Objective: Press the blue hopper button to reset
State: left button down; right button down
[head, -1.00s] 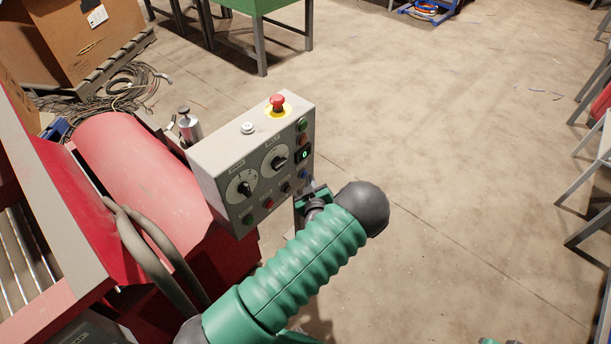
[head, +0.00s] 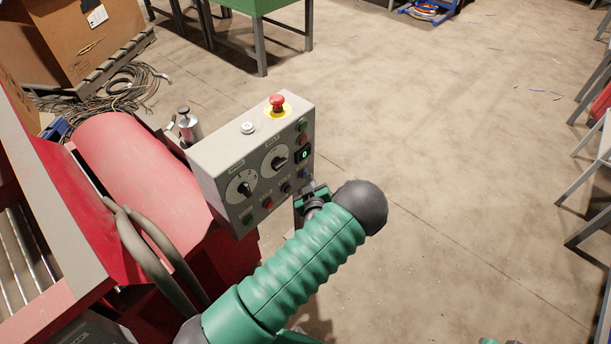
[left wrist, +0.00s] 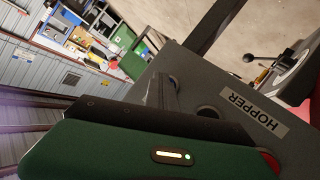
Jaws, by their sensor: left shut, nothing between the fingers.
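The grey control box (head: 250,165) stands on the red machine in the head view, with knobs and several buttons on its front. The small blue button (head: 305,173) shows low on its right side, just above my left gripper (head: 309,192). The gripper is shut and empty, its tip close to the panel's lower right corner. I cannot tell whether it touches the button. In the left wrist view the shut fingers (left wrist: 164,92) reach toward the grey panel, beside a HOPPER label (left wrist: 253,113). The button is not clearly visible there.
A red emergency stop (head: 277,103) and a silver button (head: 247,128) sit on top of the box. Bent grey tubes (head: 150,255) stand at the left near the red machine (head: 140,170). The floor to the right is open, with grey frames at the edge.

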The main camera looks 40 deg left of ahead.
pick_arm(q)
jog(key=shift+d, duration=0.6)
jog(key=shift+s+d, duration=0.15)
jog(key=shift+d, duration=1.15)
jog(key=shift+s+d, duration=0.1)
jog(key=shift+d, duration=1.15)
